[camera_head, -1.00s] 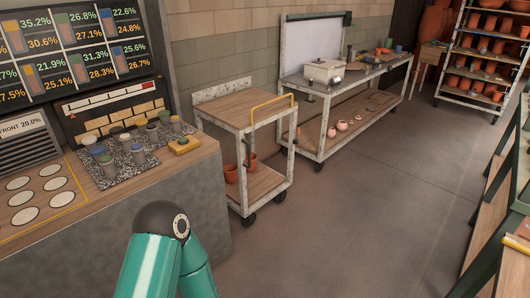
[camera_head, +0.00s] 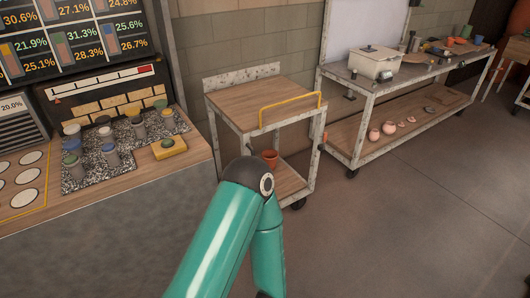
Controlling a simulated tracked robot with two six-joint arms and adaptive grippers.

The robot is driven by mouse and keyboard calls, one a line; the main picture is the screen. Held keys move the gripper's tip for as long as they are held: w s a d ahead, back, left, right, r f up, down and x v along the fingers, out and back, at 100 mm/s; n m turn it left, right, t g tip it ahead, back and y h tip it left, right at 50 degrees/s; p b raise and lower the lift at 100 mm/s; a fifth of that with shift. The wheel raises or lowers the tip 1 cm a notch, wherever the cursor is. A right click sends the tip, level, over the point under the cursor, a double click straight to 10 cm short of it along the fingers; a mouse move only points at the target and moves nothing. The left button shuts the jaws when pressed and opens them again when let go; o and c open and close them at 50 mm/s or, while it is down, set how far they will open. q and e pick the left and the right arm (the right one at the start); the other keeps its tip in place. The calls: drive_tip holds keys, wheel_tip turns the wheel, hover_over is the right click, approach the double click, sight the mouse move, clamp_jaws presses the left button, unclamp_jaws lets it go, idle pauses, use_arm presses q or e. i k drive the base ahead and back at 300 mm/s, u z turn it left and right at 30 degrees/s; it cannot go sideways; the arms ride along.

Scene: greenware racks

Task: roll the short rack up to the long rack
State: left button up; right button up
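The short rack (camera_head: 262,93) is a two-tier wheeled cart with a wooden top, speckled white frame and yellow handle bar (camera_head: 290,110). It stands in the middle of the view. The long rack (camera_head: 370,145) is a longer wheeled bench with the same kind of frame, behind and to the right. In the picture their near ends almost meet; I cannot tell whether they touch. One of my teal arms rises from the bottom, its dark elbow in front of the short rack, hiding part of its lower shelf and near legs. Neither gripper is in view.
A counter (camera_head: 110,210) with glaze cups and a yellow sponge (camera_head: 169,148) stands close on the left of the short rack. A terracotta pot (camera_head: 270,158) is on the short rack's lower shelf. A white box (camera_head: 375,62) sits on the long rack. Floor (camera_head: 430,210) at right is clear.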

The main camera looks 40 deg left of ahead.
sight(237, 97)
drive_tip(key=u, duration=0.35)
drive_tip(key=i, duration=1)
drive_tip(key=u, duration=0.8)
drive_tip(key=i, duration=0.4)
drive_tip(key=z, duration=0.3)
drive_tip(key=k, duration=0.4)
drive_tip(key=u, duration=0.05)
